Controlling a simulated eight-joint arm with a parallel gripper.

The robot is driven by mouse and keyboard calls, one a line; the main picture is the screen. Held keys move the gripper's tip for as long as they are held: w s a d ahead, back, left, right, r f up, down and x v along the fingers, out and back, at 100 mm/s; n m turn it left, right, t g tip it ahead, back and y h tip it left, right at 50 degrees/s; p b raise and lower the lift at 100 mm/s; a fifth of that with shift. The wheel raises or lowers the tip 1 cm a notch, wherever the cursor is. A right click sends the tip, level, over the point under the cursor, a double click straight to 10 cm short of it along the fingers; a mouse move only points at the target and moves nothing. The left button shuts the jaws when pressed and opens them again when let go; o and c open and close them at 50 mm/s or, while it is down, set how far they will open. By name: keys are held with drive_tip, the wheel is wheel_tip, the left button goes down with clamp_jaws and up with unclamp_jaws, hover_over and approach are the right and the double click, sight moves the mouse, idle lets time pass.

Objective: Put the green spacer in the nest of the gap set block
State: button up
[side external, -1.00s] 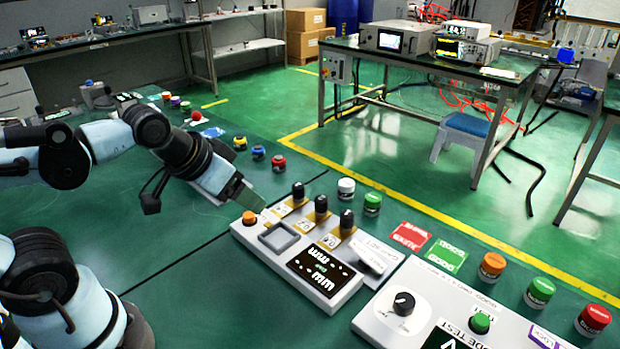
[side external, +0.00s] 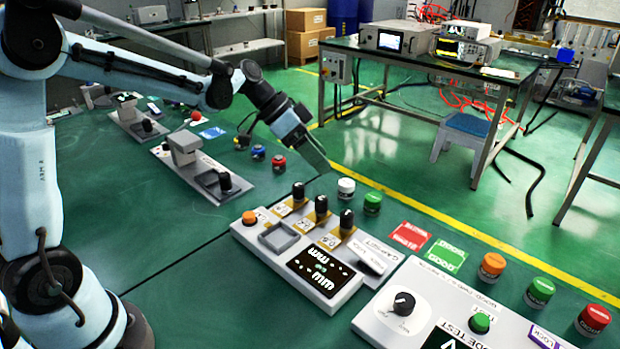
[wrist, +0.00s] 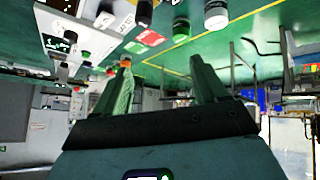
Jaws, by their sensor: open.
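The gap set block (side external: 348,285) is a light grey unit with a dark display on the table. Its nest (side external: 278,236) is a raised square frame at the left end, and it looks empty. A green cylinder (side external: 372,202), which looks like the green spacer, stands upright behind the block, right of a white cylinder (side external: 346,189). The green cylinder also shows in the wrist view (wrist: 181,30). My gripper (side external: 324,168) is raised, tilted down to the right, up and left of both cylinders. In the wrist view its fingers (wrist: 161,64) are apart with nothing between them.
Three black knobs (side external: 320,208) stand along the block's back edge. Red (side external: 409,236) and green (side external: 446,256) cards lie to the right. A second panel (side external: 440,310) stands at the front right. Small blue (side external: 258,152) and red (side external: 279,162) pieces sit further left.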

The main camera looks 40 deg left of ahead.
drive_tip(key=w+a+f+m+h, duration=0.3)
drive_tip(key=w+f+m+h, duration=0.15)
drive_tip(key=w+f, duration=0.2)
drive_tip(key=m, duration=0.1)
approach(371, 196)
drive_tip(key=x, duration=0.4)
drive_tip(key=shift+w+f, duration=0.1)
drive_tip(key=shift+w, duration=0.15)
drive_tip(key=shift+s+x, duration=0.15)
drive_tip(key=shift+x, duration=1.1)
drive_tip(key=shift+s+x, duration=0.15)
drive_tip(key=shift+x, duration=1.1)
clamp_jaws()
